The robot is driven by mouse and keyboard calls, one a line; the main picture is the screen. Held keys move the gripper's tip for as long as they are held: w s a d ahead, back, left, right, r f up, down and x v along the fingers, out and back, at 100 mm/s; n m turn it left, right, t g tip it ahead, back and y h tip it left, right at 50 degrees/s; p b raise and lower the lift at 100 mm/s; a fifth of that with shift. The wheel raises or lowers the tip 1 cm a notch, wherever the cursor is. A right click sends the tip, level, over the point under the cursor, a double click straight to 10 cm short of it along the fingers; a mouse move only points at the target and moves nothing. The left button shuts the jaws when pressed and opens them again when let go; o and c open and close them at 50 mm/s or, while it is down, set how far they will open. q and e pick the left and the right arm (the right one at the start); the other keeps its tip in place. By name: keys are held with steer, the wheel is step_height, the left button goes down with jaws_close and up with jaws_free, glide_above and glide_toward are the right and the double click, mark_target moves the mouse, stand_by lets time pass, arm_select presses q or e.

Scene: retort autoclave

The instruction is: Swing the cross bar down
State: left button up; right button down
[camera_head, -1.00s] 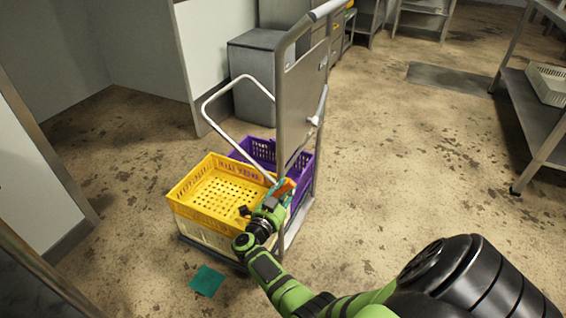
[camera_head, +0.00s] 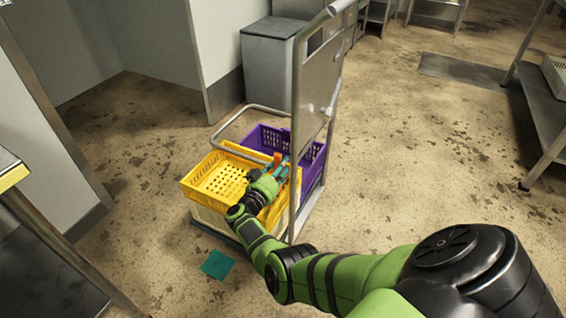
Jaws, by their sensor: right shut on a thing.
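The cross bar (camera_head: 238,153) is a grey U-shaped tube on a hand trolley. It sits low and nearly level over the crates, reaching out to the left from the trolley's upright frame (camera_head: 302,115). My right gripper (camera_head: 279,166), with teal fingers, is at the bar's near arm, close to the frame, and shut on it. The fingers and an orange part there partly hide the exact grip. My left gripper is not in view.
A yellow crate (camera_head: 196,183) stands under the bar on a pale crate, with a purple crate (camera_head: 316,158) behind. A teal sheet (camera_head: 217,265) lies on the floor. A grey cabinet (camera_head: 268,70) stands behind. Floor to the right is clear up to a steel shelf (camera_head: 543,105).

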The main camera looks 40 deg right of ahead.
steer(key=shift+w, duration=0.1)
stand_by(0.4)
steer(key=c, duration=0.8)
jaws_free()
steer(key=shift+c, duration=0.2)
